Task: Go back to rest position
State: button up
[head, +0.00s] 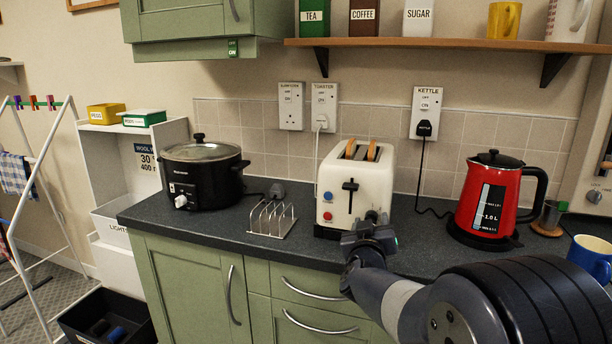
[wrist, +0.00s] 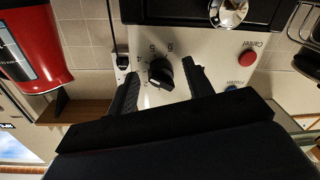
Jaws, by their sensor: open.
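The cream toaster (head: 360,180) stands on the dark worktop, with two slices of toast (head: 361,151) showing in its top slots. My gripper (head: 376,218) is low at the front right of the toaster. In the wrist view, which looks upside down, my open gripper (wrist: 160,82) has one finger on each side of the black dial (wrist: 161,73). The fingers appear apart from the dial, but I cannot tell how far they reach around it.
A red kettle (head: 490,200) stands right of the toaster, with a blue mug (head: 592,258) at the far right. A toast rack (head: 272,218) and black slow cooker (head: 203,180) are to the left. A wooden shelf (head: 450,44) with canisters hangs above.

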jog(key=n+p, duration=0.1)
jog(key=n, duration=0.1)
jog(key=n+p, duration=0.1)
jog(key=shift+r+n, duration=0.2)
jog(key=shift+n, duration=0.2)
jog(key=shift+v, duration=1.95)
jog(key=shift+f, duration=0.15)
